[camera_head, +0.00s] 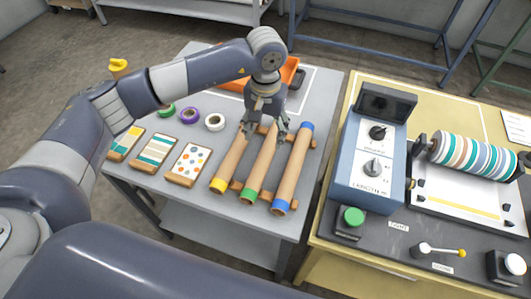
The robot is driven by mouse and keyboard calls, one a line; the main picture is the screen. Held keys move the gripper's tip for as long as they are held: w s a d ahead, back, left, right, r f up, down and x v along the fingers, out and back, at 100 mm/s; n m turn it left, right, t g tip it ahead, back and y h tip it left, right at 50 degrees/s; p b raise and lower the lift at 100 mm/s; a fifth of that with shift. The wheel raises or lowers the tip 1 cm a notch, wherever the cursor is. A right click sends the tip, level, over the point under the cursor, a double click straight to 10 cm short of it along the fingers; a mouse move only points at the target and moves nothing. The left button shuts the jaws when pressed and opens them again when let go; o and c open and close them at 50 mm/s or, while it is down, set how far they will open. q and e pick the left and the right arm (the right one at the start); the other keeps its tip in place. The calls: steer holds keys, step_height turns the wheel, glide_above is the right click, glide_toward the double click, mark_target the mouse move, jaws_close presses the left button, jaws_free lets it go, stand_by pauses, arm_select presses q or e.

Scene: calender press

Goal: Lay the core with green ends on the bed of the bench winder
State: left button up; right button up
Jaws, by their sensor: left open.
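The core with green ends (261,166) is a tan tube lying on a wooden rack (236,186) on the grey table, between a yellow-ended core (231,163) and a blue-ended core (292,169). Its near green end (248,196) shows; its far end is hidden by my left gripper. My left gripper (265,134) points down, open, over the far part of the green-ended core; whether it touches is unclear. The bench winder (470,225) stands on the yellow table at the right, with a striped roll (474,156) above its pale bed (455,204). My right gripper is out of view.
Left of the cores lie several patterned sample boards (187,164) and tape rolls (215,121). An orange tray (290,73) is behind my gripper. The winder's blue control box (368,159) stands between the cores and the bed. A narrow gap separates the tables.

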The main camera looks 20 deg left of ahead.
mark_target(266, 151)
arm_select(q)
step_height(266, 151, down, 4)
steer(key=shift+d+r+p, duration=0.1)
steer(key=shift+r+p, duration=0.1)
steer(key=shift+p, duration=0.1)
steer(key=shift+f+p, duration=0.45)
steer(key=shift+f, duration=0.15)
step_height(266, 151, down, 4)
steer(key=shift+r+p, duration=0.2)
steer(key=shift+p, duration=0.55)
steer(key=shift+f, duration=0.4)
steer(key=shift+c, duration=0.8)
steer(key=c, duration=1)
steer(key=shift+c, duration=0.5)
steer(key=shift+r, duration=0.1)
